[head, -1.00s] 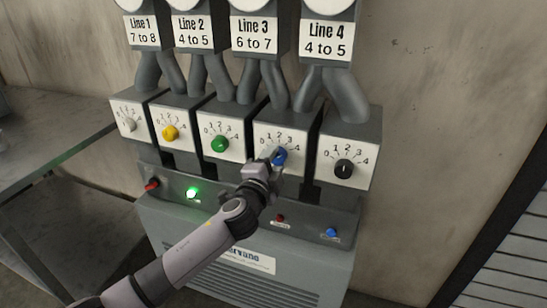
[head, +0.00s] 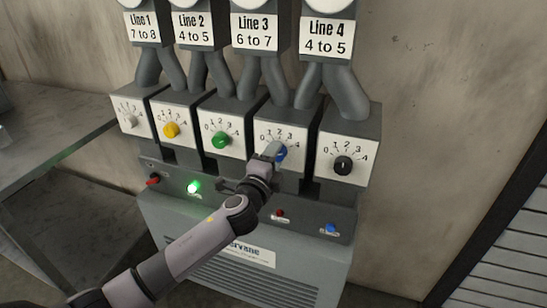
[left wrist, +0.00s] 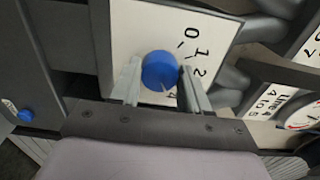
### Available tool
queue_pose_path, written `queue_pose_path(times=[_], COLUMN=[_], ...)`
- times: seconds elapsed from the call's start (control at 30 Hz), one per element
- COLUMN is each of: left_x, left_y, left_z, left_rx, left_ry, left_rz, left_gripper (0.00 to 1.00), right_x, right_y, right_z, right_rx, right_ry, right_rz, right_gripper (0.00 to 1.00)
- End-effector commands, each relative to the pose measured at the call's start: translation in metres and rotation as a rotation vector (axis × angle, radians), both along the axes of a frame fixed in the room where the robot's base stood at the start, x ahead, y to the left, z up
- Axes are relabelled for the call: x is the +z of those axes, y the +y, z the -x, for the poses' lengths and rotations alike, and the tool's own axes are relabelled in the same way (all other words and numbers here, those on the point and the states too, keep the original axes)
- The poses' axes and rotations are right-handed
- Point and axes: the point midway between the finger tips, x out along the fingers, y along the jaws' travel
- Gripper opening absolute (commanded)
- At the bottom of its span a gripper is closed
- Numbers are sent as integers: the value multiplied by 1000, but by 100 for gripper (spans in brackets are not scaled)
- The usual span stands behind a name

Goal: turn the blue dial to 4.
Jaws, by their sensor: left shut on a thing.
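The blue dial (head: 281,154) is on the white scale plate of the fourth box from the left. My left gripper (head: 272,152) is at it and partly covers it in the head view. In the left wrist view the round blue dial (left wrist: 159,70) sits between the two fingers of my left gripper (left wrist: 161,84), which is shut on it. The plate's 0, 1, 2 and 4 are readable there; the 3 is hidden by a finger. A thin mark by the dial's edge lies near the 4, but I cannot tell whether it is the pointer. My right gripper is not in view.
White, yellow (head: 171,130) and green (head: 221,140) dials stand to the left, a black dial (head: 343,166) to the right. Below, a sloped panel has a red lever (head: 152,181), a lit green lamp (head: 193,187) and small buttons. Pipes rise above the boxes.

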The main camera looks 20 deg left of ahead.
Motion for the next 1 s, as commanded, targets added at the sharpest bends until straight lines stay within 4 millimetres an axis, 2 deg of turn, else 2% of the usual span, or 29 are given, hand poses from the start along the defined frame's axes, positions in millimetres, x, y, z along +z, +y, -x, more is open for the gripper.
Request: queue_pose_path(times=[0.07, 0.1, 0.17, 0.57, 1.0], left_x=[-1, -1, -1, -1, -2], left_y=[0, 0, 0, 0, 2], left_z=[0, 0, 0, 4, 56], left_rx=[1, 1, 1, 0, 0], left_ry=[1, 1, 1, 1, 2], left_rz=[-6, -6, -5, -2, -2], left_gripper=[15, 52, 71, 71, 71], right_x=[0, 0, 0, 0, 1], right_y=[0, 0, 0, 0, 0], right_z=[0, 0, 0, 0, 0], right_rx=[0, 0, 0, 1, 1], right_ry=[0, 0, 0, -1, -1], right_rz=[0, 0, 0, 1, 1], right_gripper=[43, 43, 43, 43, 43])
